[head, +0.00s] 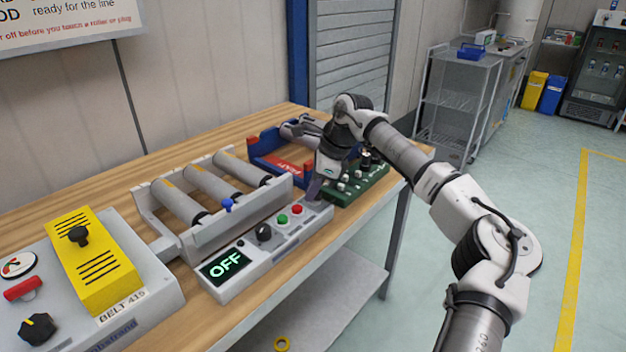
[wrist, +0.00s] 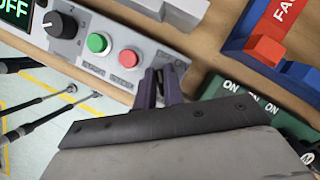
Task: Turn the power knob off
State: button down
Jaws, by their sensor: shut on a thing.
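The grey control panel (head: 265,262) runs along the front of the table, and its display (head: 226,262) reads OFF in green. A black knob (head: 263,232), a green button (head: 282,219) and a red button (head: 297,210) sit on it. The wrist view shows this black knob (wrist: 60,24), the green button (wrist: 98,43) and the red button (wrist: 129,58). My gripper (head: 314,196) is at the panel's right end, right of the red button. Its purple fingers (wrist: 160,82) are close together, shut on what seems to be the power knob, which they mostly hide.
A roller conveyor (head: 212,187) stands behind the panel. At left is a grey box with a yellow cover (head: 92,262). A green board (head: 362,186) with several switches and a red-and-blue tray (head: 262,155) lie close to my gripper. The floor at right is open.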

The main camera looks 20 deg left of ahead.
jog(key=shift+r+n+p, duration=0.15)
jog(key=shift+n+p, duration=0.25)
jog(key=shift+n, duration=0.2)
jog(key=shift+g, duration=0.3)
jog(key=c, duration=1.5)
grip_release()
jog(key=v, duration=1.3)
jog(key=shift+r+b, duration=0.35)
jog(key=shift+b, duration=0.1)
